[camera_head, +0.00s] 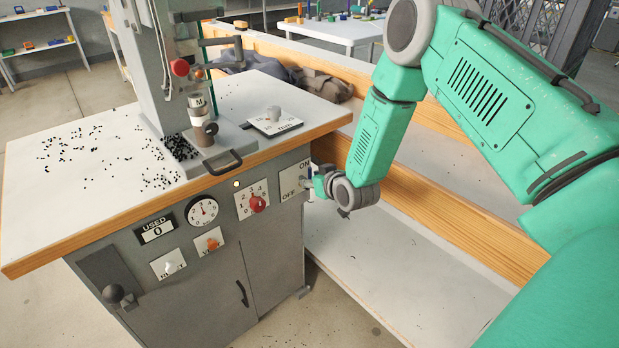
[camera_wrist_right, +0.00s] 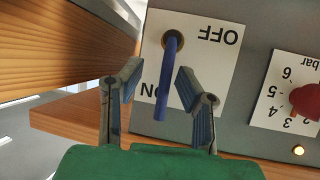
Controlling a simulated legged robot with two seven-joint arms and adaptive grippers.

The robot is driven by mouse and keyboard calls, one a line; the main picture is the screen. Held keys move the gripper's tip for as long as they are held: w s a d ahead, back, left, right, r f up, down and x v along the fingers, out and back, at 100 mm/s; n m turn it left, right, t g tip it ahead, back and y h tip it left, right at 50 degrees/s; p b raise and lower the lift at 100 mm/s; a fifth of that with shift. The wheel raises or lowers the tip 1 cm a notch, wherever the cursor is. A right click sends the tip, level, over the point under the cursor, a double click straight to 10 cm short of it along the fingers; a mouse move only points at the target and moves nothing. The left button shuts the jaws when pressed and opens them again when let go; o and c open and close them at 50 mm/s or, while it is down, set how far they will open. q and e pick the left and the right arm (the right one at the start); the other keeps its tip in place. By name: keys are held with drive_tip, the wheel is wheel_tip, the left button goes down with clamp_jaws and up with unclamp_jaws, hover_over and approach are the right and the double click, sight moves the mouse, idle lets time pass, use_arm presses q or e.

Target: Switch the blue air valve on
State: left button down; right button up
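The blue air valve lever (camera_wrist_right: 167,80) shows in the right wrist view on a white plate (camera_wrist_right: 205,70) marked OFF and ON, upside down there. Its pivot is near the plate's top edge in that view, and the lever runs down beside the ON lettering, away from OFF. My right gripper (camera_wrist_right: 158,72) is open, with one finger on each side of the lever; I cannot tell whether either touches it. In the head view the right gripper (camera_head: 317,185) is at the cabinet's right side, partly covering the plate (camera_head: 295,180). My left gripper is out of view.
The grey press cabinet (camera_head: 215,290) carries a red pressure knob (camera_head: 257,203), a gauge (camera_head: 202,211) and an orange switch (camera_head: 212,243). The wooden edge (camera_wrist_right: 60,45) of its top is close to the gripper. A wooden-edged bench (camera_head: 440,215) stands to the right.

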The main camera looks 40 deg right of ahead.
drive_tip(key=v, duration=1.1)
drive_tip(key=shift+s+r, duration=0.2)
drive_tip(key=shift+s, duration=0.15)
drive_tip(key=s+a+f+n+g+y, duration=0.1)
drive_tip(key=s+a+f+g+y, duration=0.1)
drive_tip(key=s+a+f+g, duration=0.65)
drive_tip(key=s+a+f, duration=0.1)
drive_tip(key=s, duration=0.5)
drive_tip(key=s+a+f+g, duration=0.2)
drive_tip(key=s+f, duration=0.2)
drive_tip(key=s, duration=0.3)
drive_tip(key=s+a+f+n+g, duration=0.1)
drive_tip(key=s+a+f, duration=0.1)
drive_tip(key=s, duration=0.5)
drive_tip(key=shift+s+f+g, duration=0.25)
drive_tip(key=shift+f+g, duration=0.1)
drive_tip(key=shift+f, duration=0.25)
drive_tip(key=shift+a, duration=0.1)
